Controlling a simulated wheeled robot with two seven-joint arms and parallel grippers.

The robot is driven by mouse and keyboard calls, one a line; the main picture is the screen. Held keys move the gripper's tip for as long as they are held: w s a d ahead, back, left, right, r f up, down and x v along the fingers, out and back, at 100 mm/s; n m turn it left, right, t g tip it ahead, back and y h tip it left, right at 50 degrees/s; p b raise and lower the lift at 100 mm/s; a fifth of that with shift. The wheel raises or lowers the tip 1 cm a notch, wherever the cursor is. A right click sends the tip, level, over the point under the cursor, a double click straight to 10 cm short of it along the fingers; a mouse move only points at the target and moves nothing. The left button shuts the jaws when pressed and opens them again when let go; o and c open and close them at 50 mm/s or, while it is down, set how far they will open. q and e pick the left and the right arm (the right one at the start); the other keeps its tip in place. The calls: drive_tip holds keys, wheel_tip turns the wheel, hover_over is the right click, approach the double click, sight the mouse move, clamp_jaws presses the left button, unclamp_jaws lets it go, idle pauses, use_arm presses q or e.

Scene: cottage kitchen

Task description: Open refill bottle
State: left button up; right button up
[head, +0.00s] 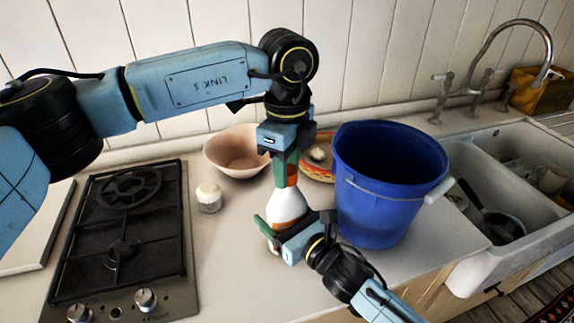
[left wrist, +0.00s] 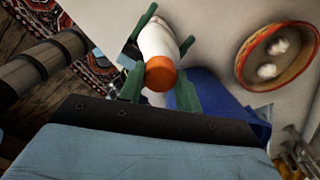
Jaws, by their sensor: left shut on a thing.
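The refill bottle (head: 287,205) is white with an orange cap (head: 292,172) and an orange band low down. It stands roughly upright over the counter, in the middle of the head view. My left gripper (head: 287,170) comes down from above and is shut on the cap. My right gripper (head: 290,228) reaches in from the lower right, its green fingers on both sides of the lower body, seemingly shut on it. The left wrist view shows the cap (left wrist: 161,74) between my left fingers and the white body (left wrist: 157,40) beyond. The bottle's base is mostly hidden.
A blue bucket (head: 380,205) stands close on the right. The gas hob (head: 120,240) is at left, the sink (head: 520,165) at right.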

use_arm(q)
drive_tip(key=shift+r, duration=0.15)
drive_tip(key=shift+r, duration=0.95)
drive_tip(key=shift+r, duration=2)
use_arm(e)
drive_tip(key=o, duration=2)
drive_tip(key=shift+c, duration=0.2)
